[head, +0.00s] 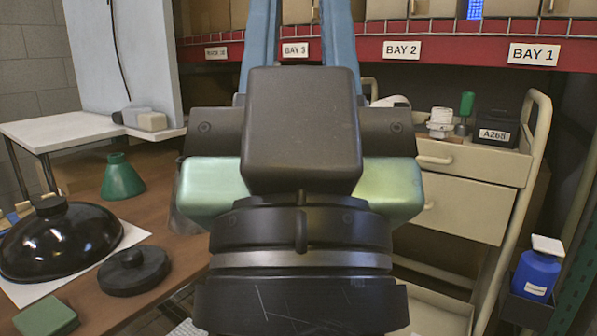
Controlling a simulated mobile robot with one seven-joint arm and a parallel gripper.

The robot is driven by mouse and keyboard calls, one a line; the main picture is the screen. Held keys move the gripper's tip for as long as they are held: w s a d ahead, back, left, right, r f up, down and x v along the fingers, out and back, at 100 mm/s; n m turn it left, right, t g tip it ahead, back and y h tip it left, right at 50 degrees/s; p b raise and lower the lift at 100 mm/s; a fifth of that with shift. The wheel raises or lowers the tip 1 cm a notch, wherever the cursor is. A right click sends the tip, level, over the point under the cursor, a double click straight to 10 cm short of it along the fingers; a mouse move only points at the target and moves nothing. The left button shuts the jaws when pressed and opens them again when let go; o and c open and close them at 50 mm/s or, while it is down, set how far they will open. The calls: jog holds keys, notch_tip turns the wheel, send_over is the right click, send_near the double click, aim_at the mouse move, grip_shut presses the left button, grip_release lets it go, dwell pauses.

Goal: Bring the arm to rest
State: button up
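My own arm fills the middle of the head view, with dark links and pale green sections. It hides much of the space behind it. My gripper and its fingertips do not show, so I cannot see whether it holds anything. A brown table (172,258) stands at the left with lamp-like parts on it. A glossy black dome (60,238) lies on a white sheet (128,236). A black round disc (134,270) with a knob is beside it. A green cone-shaped piece (122,178) stands farther back. A green block (46,316) is at the near left.
A beige drawer cart (466,208) stands right of my arm, with a white ribbed part (440,122), a green-topped tool (466,103) and a black bin (497,128) on top. A blue bottle (536,274) is at the far right. A red-edged shelf (455,52) spans the back.

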notch_tip(320, 180, up, 35)
jog(key=p, duration=3.3)
jog(key=shift+r, duration=0.15)
jog(key=shift+a, duration=0.1)
